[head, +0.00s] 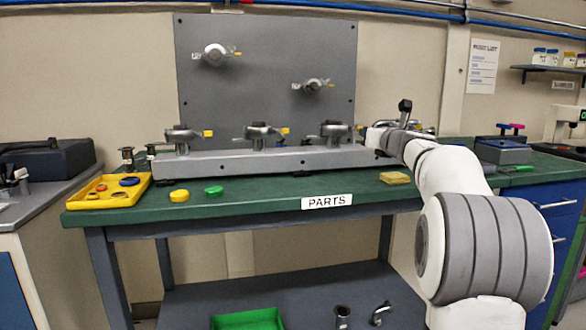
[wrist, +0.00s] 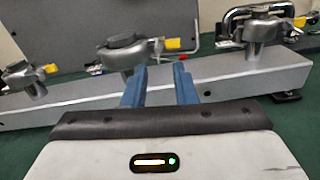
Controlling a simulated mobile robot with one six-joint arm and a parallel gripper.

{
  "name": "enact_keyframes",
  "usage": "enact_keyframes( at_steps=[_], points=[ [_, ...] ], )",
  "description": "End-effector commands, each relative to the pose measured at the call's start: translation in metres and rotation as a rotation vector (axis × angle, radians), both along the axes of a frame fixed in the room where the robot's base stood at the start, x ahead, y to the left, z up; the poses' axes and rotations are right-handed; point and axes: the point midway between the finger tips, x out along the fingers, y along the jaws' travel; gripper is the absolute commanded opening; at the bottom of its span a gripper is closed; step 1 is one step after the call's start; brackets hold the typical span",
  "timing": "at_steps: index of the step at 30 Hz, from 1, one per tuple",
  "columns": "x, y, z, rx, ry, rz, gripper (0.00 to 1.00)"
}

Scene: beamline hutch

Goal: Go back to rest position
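My gripper (wrist: 158,88) shows in the wrist view with two blue fingers apart and nothing between them. It points toward the grey rail (wrist: 226,80) that carries several metal clamps. In the head view my white arm reaches from the lower right to the right end of the grey rail (head: 270,162), and the fingers are hidden there. One metal fixture (wrist: 125,50) stands on the rail beyond the fingers in the wrist view. I cannot tell whether the fingers touch the rail.
The green bench (head: 250,200) has a PARTS label. A yellow tray (head: 141,199), a yellow disc (head: 179,196), a green disc (head: 214,191) and a yellow sponge-like block (head: 394,178) lie on it. A grey panel (head: 265,90) stands behind. A green bin (head: 247,320) sits below.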

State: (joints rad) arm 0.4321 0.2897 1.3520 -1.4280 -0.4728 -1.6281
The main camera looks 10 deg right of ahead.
Motion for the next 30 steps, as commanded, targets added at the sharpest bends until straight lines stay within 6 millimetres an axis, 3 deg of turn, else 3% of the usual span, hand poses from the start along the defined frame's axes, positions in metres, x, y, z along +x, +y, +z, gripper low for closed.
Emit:
enact_keyframes(
  at_steps=[5,9,14,23,30],
  points=[
    [-0.015,0.011,0.036,0.223,0.003,-0.073,0.25],
    [-0.043,0.024,0.064,0.597,0.023,-0.202,0.25],
    [-0.088,0.041,0.071,1.045,0.059,-0.389,0.25],
    [-0.208,0.095,0.046,1.805,0.142,-0.858,0.25],
    [-0.332,0.158,0.017,2.239,0.178,-1.396,0.25]
  ],
)
